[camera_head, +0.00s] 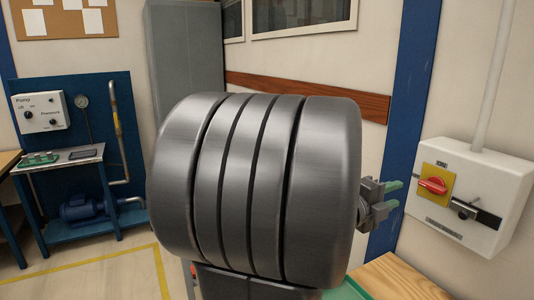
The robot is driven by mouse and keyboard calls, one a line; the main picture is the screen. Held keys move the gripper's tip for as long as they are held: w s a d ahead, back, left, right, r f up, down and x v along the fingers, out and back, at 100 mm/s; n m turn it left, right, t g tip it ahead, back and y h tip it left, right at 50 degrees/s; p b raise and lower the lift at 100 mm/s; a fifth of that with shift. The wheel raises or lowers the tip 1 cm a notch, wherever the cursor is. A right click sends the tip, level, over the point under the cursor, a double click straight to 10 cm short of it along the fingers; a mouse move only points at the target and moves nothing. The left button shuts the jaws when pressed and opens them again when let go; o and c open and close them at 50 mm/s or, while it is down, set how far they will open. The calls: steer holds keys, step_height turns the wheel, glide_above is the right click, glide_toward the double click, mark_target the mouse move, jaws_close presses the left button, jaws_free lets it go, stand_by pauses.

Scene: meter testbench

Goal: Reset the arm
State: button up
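My gripper (398,194) shows at the right of centre, just past the large ribbed grey arm part of mine that fills the middle of the view. Its two green-tipped fingers are apart, with nothing between them. They point right, toward a white wall box with a red rotary switch (434,186) on a yellow plate. A gap shows between the fingertips and the box in the picture; the depth between them is hard to judge. Most of my arm behind the gripper is hidden.
A white switch box (480,195) with a black latch hangs on the right wall. A wooden tabletop (400,280) lies below it. A blue pump bench (85,228) with a control panel (40,111) stands at the left. Floor with a yellow line (90,262) is clear there.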

mark_target(421, 181)
steer(key=p+x, duration=0.2)
steer(key=x, duration=0.9)
steer(key=shift+w+r, duration=0.1)
steer(key=shift+w, duration=0.1)
steer(key=shift+w+d+m+b, duration=0.1)
steer(key=shift+d+m+b, duration=0.05)
steer(key=shift+m+b, duration=0.25)
steer(key=shift+r+m, duration=0.25)
steer(key=shift+m, duration=0.65)
steer(key=shift+m+b, duration=0.3)
steer(key=shift+m, duration=0.3)
steer(key=shift+s+r+m, duration=0.2)
steer(key=shift+m, duration=0.1)
